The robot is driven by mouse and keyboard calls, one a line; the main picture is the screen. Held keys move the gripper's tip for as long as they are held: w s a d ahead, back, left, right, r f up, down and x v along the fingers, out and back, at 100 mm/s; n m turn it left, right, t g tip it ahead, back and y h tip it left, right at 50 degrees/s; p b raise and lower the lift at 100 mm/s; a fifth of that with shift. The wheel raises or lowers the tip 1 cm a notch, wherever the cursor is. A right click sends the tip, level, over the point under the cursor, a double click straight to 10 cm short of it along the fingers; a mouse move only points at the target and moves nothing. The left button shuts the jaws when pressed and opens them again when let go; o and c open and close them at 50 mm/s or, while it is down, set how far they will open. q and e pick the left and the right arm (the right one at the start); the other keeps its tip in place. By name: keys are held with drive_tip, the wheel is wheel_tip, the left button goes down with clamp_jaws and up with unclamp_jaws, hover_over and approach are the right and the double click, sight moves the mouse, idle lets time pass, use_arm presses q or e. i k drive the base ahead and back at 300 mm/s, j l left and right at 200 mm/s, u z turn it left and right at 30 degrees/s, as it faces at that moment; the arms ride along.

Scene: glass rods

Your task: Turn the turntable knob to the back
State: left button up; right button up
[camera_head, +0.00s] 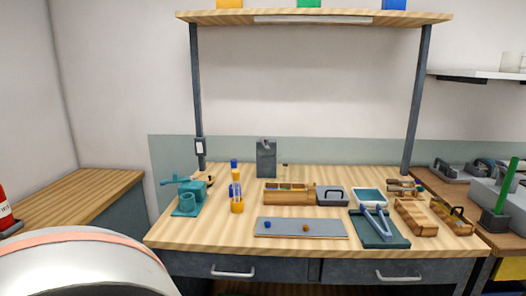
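I cannot make out for sure which thing is the turntable or its knob. A flat grey plate (286,234) lies near the front middle of the wooden workbench (215,234). A small blue round piece (267,224) and a small orange-brown round piece (306,228) sit on it. A teal vise-like device (185,206) stands at the bench's left, with a handle sticking out to the left. Neither of my grippers shows in the head view.
An orange-and-blue holder (237,206) stands right of the teal device. A wooden box (290,198), a grey toolbox (332,196), a dark teal tray (379,240) and wooden racks (416,219) fill the middle and right. The bench's front left is clear. A shelf (330,17) spans above.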

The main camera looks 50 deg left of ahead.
sight(209, 179)
drive_tip(key=u, duration=1.55)
drive_tip(key=i+j, duration=0.15)
drive_tip(key=j, duration=0.25)
drive_tip(key=i+j, duration=0.15)
drive_tip(key=j, duration=0.25)
drive_tip(key=i+j, duration=0.1)
drive_tip(key=j, duration=0.3)
